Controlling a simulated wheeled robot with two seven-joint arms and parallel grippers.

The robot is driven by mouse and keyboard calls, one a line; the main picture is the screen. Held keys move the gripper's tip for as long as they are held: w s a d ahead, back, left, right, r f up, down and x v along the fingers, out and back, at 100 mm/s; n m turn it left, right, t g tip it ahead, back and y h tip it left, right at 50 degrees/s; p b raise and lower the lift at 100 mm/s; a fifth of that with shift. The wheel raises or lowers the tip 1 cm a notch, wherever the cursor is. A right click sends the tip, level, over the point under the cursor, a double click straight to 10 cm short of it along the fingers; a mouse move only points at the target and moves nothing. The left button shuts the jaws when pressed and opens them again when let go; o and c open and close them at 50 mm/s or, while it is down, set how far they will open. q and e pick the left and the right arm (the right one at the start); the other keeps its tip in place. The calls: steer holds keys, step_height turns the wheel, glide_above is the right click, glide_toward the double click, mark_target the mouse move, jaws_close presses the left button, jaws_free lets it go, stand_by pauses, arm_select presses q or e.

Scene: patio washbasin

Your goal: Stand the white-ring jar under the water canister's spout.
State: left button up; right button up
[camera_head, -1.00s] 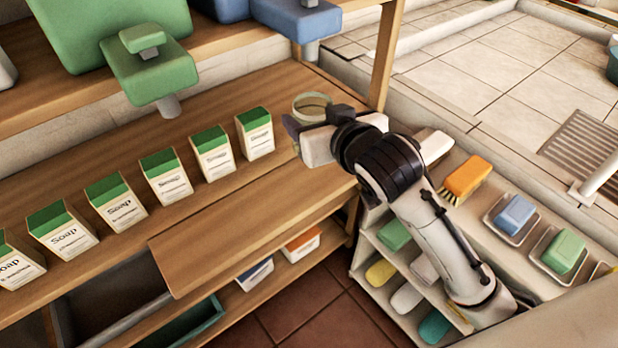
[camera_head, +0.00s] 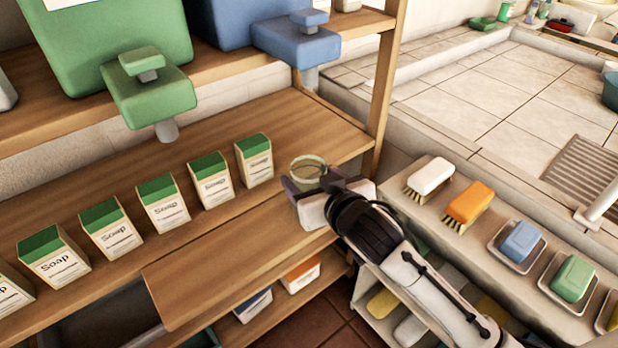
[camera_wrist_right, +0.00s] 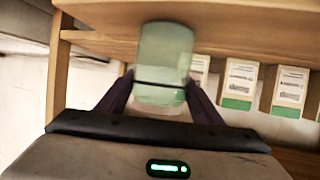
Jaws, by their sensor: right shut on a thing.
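A pale green see-through jar (camera_head: 308,168) with a light rim is held in my right gripper (camera_head: 316,186), above or at the wooden counter, right of the soap boxes. In the right wrist view the jar (camera_wrist_right: 163,62) stands between the two dark fingers of the gripper (camera_wrist_right: 160,100). A thin dark line crosses it, and a whitish band shows near its lower end. A green canister (camera_head: 120,20) and a blue canister (camera_head: 225,22) sit on the upper shelf, each with a spout over the counter. Which holds water is not readable. My left gripper is out of view.
A row of soap boxes (camera_head: 164,204) stands on the counter (camera_head: 300,120). A wooden post (camera_head: 386,90) rises behind and right of the jar. Brushes (camera_head: 468,203) and soap dishes (camera_head: 520,246) line the right ledge. Bare counter lies under the blue spout.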

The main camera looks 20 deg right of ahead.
steer(key=shift+f, duration=0.1)
steer(key=o, duration=1)
steer(key=shift+o, duration=0.2)
steer(key=shift+r, duration=0.2)
steer(key=a+v, duration=0.1)
steer(key=v, duration=1)
steer(key=s+f+g, duration=0.1)
steer(key=s+f, duration=0.4)
steer(key=f, duration=0.5)
steer(key=s+f+g, duration=0.2)
steer(key=s+f, duration=0.4)
steer(key=f, duration=0.4)
steer(key=s+f+n+g+y, duration=0.1)
steer(key=s+f, duration=0.4)
steer(key=f, duration=0.5)
steer(key=shift+d+g+p, duration=0.25)
steer(key=shift+g+p, duration=0.05)
steer(key=shift+g, duration=0.1)
steer(key=shift+s+f, duration=0.15)
